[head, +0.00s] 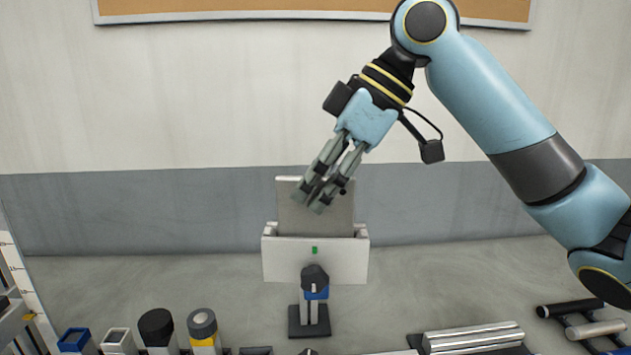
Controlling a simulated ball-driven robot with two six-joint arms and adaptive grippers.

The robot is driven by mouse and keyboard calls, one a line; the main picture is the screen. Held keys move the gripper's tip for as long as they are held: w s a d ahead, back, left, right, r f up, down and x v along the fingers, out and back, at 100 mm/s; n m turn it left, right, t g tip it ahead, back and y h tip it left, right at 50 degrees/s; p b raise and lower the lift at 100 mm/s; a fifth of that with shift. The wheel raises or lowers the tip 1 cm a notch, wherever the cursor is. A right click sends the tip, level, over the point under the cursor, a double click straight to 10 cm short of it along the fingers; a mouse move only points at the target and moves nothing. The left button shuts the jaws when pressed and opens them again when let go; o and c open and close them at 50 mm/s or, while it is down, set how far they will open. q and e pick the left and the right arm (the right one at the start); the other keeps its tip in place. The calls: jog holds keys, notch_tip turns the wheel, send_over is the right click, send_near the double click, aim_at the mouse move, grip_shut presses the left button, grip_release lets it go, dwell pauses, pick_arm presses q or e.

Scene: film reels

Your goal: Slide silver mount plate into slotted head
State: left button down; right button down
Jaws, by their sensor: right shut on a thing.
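The silver mount plate (336,220) is a flat grey rectangle standing upright near the middle of the head view. The slotted head (288,262) is a wide pale block with a small green mark on its front, directly below the plate. The plate's lower edge is hidden behind the front wall of the head, so how deep it sits in the slot cannot be told. My right gripper (316,193) comes down from the upper right and is shut on the upper part of the plate, its fingers covering some of it. My left gripper is not in view.
A small stand (309,317) with a dark knob and blue collar is in front of the head. Several capped posts (156,327) line the lower left. Silver rods (473,338) lie at the lower right. The grey surface beside the head is clear.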

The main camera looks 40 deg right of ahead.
jog(key=shift+f, duration=0.6)
dwell(0.4)
jog(key=c, duration=1.6)
grip_release()
jog(key=p+v, duration=0.2)
jog(key=v, duration=0.1)
jog(key=p+v, duration=0.2)
jog(key=v, duration=0.1)
jog(key=shift+a, duration=0.1)
jog(key=shift+d+r, duration=0.15)
jog(key=shift+d, duration=0.05)
jog(key=shift+v, duration=2.35)
jog(key=shift+s+a, duration=0.1)
